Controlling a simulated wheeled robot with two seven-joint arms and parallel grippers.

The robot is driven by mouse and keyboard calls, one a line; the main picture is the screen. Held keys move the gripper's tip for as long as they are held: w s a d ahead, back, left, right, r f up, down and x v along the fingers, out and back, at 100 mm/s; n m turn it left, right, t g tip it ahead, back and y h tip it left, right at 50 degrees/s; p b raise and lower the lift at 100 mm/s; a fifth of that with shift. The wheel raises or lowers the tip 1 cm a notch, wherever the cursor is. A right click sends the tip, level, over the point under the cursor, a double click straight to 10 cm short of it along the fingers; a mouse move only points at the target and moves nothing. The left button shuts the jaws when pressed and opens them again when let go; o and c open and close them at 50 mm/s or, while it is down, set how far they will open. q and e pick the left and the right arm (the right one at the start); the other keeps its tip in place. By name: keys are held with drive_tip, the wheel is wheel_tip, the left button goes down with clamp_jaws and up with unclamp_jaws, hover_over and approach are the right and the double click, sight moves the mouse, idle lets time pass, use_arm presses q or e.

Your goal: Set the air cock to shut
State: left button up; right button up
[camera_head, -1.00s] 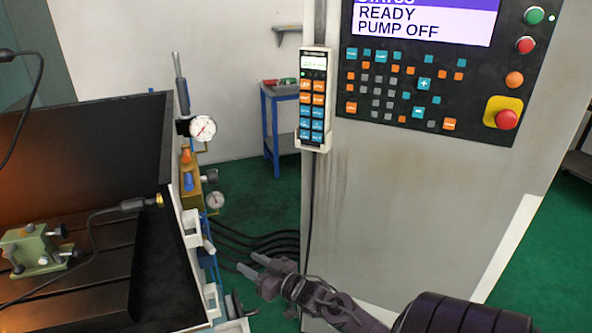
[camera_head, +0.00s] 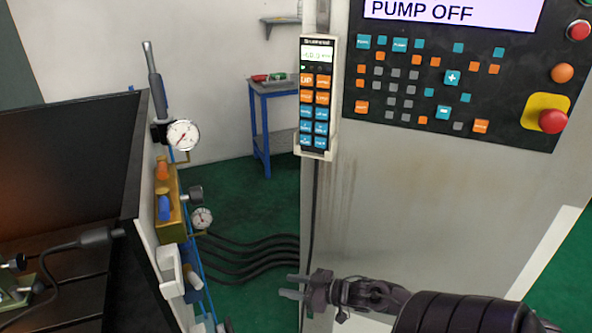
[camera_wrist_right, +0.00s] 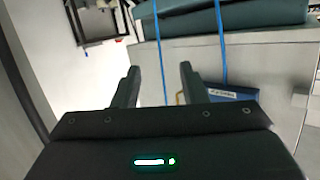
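A brass valve block (camera_head: 171,207) with an orange knob (camera_head: 162,168) and a blue knob (camera_head: 165,207) is on the side of the dark machine bed in the head view. A black knob (camera_head: 194,194) sticks out at its right. Lower down is a blue fitting with a pale cylindrical part (camera_head: 194,278), partly behind a white bracket. I cannot tell for sure which of these is the air cock. My right gripper (camera_head: 291,286) is open and empty, right of and apart from these fittings. Its spread fingers show in the right wrist view (camera_wrist_right: 158,84). My left gripper is out of view.
Two dial gauges (camera_head: 183,135) (camera_head: 202,218) stick out near the block. Black hoses (camera_head: 250,255) run to the grey cabinet (camera_head: 400,210), close to my right gripper. A keypad pendant (camera_head: 316,95) hangs on the cabinet edge. A blue table (camera_head: 262,130) stands behind.

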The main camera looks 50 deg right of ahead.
sight(194, 281)
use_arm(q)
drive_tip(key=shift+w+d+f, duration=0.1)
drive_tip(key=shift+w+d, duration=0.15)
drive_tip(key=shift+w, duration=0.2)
use_arm(e)
drive_tip(key=shift+s+d+f, duration=0.15)
drive_tip(key=shift+d+f, duration=0.1)
drive_tip(key=shift+d, duration=0.2)
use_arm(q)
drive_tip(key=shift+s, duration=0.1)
